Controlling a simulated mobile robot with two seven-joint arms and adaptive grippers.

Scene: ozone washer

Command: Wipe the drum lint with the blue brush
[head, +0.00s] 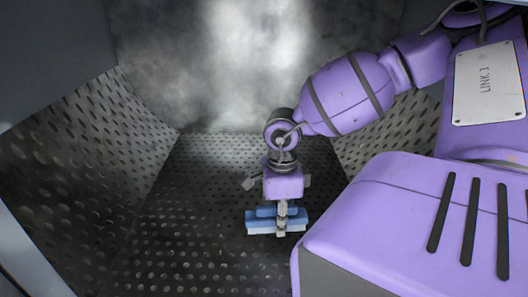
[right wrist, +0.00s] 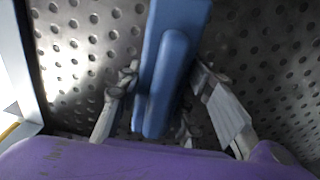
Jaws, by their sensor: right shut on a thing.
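The blue brush (head: 262,222) is inside the drum, at the lower middle of the head view. It has a blue back with a paler strip along its lower edge. My right gripper (head: 282,218) is shut on the brush at its middle. In the right wrist view the blue brush (right wrist: 168,75) runs up from between the fingers of the right gripper (right wrist: 160,105). The perforated metal drum (head: 185,225) surrounds it. I cannot tell whether the brush touches the drum floor. No lint can be made out clearly. My left gripper is not in view.
Angled perforated walls rise at the left (head: 90,150) and right of the drum floor. A smooth, streaked back wall (head: 185,60) stands behind. A pale rim edge (head: 30,250) crosses the lower left. The floor left of the brush is clear. My right arm fills the right side.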

